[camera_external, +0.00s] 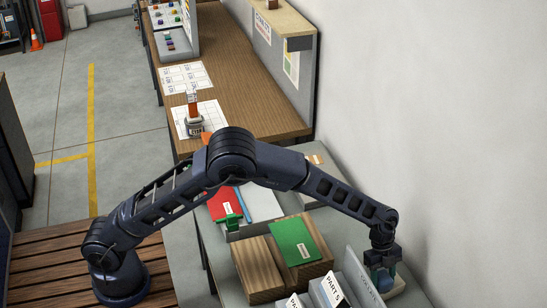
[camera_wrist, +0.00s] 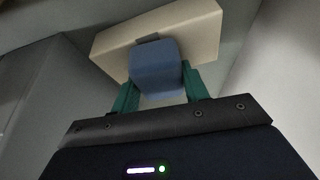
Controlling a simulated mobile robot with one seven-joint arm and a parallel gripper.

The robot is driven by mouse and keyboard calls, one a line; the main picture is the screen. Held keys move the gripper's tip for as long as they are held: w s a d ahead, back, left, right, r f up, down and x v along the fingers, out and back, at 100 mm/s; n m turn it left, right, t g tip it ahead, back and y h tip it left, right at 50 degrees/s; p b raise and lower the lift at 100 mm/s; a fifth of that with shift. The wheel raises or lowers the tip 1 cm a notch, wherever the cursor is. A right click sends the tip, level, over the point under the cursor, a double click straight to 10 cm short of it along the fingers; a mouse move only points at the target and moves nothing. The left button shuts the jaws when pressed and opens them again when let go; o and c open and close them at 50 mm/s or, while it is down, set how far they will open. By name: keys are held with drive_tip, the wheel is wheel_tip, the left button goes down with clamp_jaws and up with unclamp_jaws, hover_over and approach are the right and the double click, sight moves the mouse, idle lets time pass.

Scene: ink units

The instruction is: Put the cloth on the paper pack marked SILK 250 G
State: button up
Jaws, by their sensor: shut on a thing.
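My gripper (camera_external: 383,262) is low at the right, next to the wall. In the wrist view its two green fingers (camera_wrist: 160,82) are closed on the sides of a rounded blue piece (camera_wrist: 153,62), apparently the cloth. The blue piece shows small below the jaws in the external view (camera_external: 380,279). A beige block (camera_wrist: 188,24) lies just beyond the blue piece; I cannot tell whether they touch. No SILK 250 G mark is legible. A green labelled pack (camera_external: 293,240) lies on a wooden box, and a red labelled pack (camera_external: 220,206) lies farther back.
A grey upright divider (camera_external: 365,285) with lettering stands just left of my gripper. White PART cards (camera_external: 330,290) stand beside it. The wooden box (camera_external: 255,268) is left of these. The wall (camera_external: 470,150) is close on the right. A long wooden bench (camera_external: 240,75) lies behind.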

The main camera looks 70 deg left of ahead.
drive_tip(key=shift+f, duration=0.1)
drive_tip(key=o, duration=1)
drive_tip(key=shift+c, duration=0.2)
